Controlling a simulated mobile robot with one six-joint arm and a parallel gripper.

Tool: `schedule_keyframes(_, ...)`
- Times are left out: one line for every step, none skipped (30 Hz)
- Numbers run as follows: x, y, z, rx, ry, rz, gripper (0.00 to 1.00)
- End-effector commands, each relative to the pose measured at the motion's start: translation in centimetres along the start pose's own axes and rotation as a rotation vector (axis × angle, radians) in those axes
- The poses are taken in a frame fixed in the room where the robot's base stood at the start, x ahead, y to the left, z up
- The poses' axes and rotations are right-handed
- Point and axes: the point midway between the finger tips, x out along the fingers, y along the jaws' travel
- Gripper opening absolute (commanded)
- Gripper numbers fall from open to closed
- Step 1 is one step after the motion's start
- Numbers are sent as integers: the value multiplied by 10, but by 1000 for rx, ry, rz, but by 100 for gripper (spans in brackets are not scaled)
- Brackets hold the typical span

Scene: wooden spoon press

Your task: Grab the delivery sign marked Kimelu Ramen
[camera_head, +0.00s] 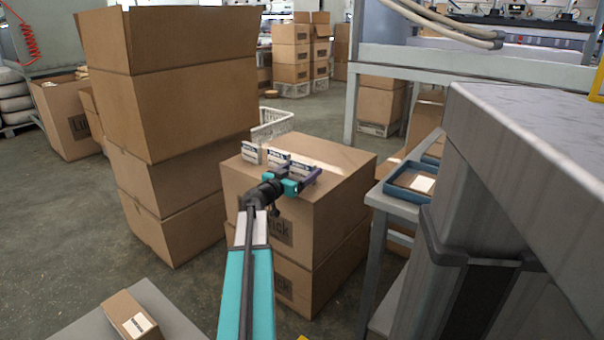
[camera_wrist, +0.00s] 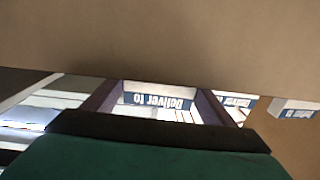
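Three small white signs with blue bands stand on a cardboard box (camera_head: 345,160) in the head view: a left sign (camera_head: 250,153), a middle sign (camera_head: 277,156) and a right sign (camera_head: 300,168). My gripper (camera_head: 301,169) is open at the right sign, its two purple fingers apart. In the wrist view, a sign reading "Deliver to" (camera_wrist: 158,100) appears upside down between the fingers (camera_wrist: 161,90). I see no clear contact. Another sign (camera_wrist: 238,102) is partly behind one finger, and a third (camera_wrist: 296,108) is farther right. The names on the signs are not readable.
A tall stack of cardboard boxes (camera_head: 185,100) stands left of the sign box. A side table with blue trays (camera_head: 408,187) and a grey counter (camera_head: 530,140) are at the right. A small labelled box (camera_head: 130,315) lies front left. Open floor (camera_head: 60,220) is at the left.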

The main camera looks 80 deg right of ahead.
Motion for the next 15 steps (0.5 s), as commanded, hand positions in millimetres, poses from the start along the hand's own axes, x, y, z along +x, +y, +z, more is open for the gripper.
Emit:
schedule_keyframes(0, 0, 0, 0, 0, 0, 55)
schedule_keyframes(0, 0, 0, 0, 0, 0, 55)
schedule_keyframes(0, 0, 0, 0, 0, 0, 55)
schedule_keyframes(0, 0, 0, 0, 0, 0, 55)
schedule_keyframes(0, 0, 0, 0, 0, 0, 55)
schedule_keyframes(0, 0, 0, 0, 0, 0, 55)
schedule_keyframes(0, 0, 0, 0, 0, 0, 55)
schedule_keyframes(0, 0, -1, 0, 0, 0, 55)
schedule_keyframes(0, 0, -2, 0, 0, 0, 55)
schedule_keyframes(0, 0, -4, 0, 0, 0, 55)
schedule_keyframes(0, 0, -5, 0, 0, 0, 55)
schedule_keyframes(0, 0, -8, 0, 0, 0, 55)
schedule_keyframes(0, 0, -10, 0, 0, 0, 55)
schedule_keyframes(0, 0, -13, 0, 0, 0, 55)
schedule_keyframes(0, 0, -18, 1, 0, 0, 55)
